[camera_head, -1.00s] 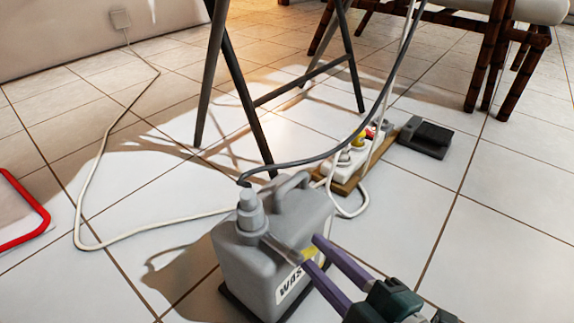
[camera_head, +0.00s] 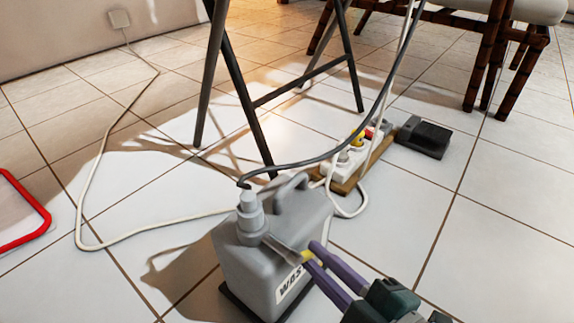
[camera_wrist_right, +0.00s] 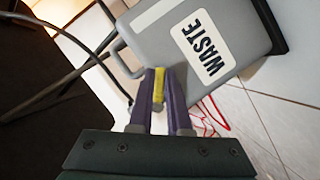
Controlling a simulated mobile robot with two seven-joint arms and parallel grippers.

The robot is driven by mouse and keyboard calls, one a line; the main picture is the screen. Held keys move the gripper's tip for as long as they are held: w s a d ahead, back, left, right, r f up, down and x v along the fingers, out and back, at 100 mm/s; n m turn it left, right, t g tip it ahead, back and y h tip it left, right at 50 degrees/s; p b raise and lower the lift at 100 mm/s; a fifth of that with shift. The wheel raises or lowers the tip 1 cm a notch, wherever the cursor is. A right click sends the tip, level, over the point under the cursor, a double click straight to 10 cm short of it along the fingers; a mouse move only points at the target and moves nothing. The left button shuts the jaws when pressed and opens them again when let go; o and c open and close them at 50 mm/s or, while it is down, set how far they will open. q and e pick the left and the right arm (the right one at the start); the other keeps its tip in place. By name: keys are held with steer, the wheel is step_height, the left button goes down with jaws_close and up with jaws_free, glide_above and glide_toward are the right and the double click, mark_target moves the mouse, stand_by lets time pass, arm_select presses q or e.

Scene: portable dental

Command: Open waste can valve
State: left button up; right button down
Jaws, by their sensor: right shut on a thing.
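The grey waste can (camera_head: 255,268) stands upright on the tiled floor, with a "WASTE" label on its side. Its grey neck and cap (camera_head: 250,212) rise at the left of its top. A valve lever with a yellow end (camera_head: 306,257) reaches from the neck toward the can's right edge. My right gripper (camera_head: 311,254), with purple fingers, is shut on the yellow end. In the right wrist view the yellow end (camera_wrist_right: 159,83) sits between the fingertips beside the can (camera_wrist_right: 180,58). My left gripper is out of view.
A dark hose (camera_head: 330,152) runs down to the can's cap. Behind the can are a power strip (camera_head: 345,168) on a wooden board, a black pedal (camera_head: 424,136) and dark stand legs (camera_head: 240,90). A white cable (camera_head: 95,180) lies at left. Floor at right is clear.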

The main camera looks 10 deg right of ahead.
steer(key=shift+s+m+g+p, duration=0.1)
steer(key=shift+m+g+p, duration=0.25)
steer(key=shift+p, duration=0.2)
steer(key=shift+s+a+f+m+g+y+p, duration=0.25)
steer(key=shift+m+g+y+p, duration=0.15)
steer(key=shift+m, duration=0.4)
steer(key=shift+s+a+f+m+g+y+p, duration=0.1)
steer(key=shift+a+f+m+g+y+p, duration=0.2)
steer(key=shift+m+p, duration=0.35)
steer(key=shift+s+a+f+m+g+y+p, duration=0.15)
steer(key=shift+m+g+y+p, duration=0.25)
steer(key=shift+m, duration=0.5)
steer(key=c, duration=0.9)
jaws_free()
steer(key=shift+r, duration=0.1)
steer(key=shift+o, duration=0.2)
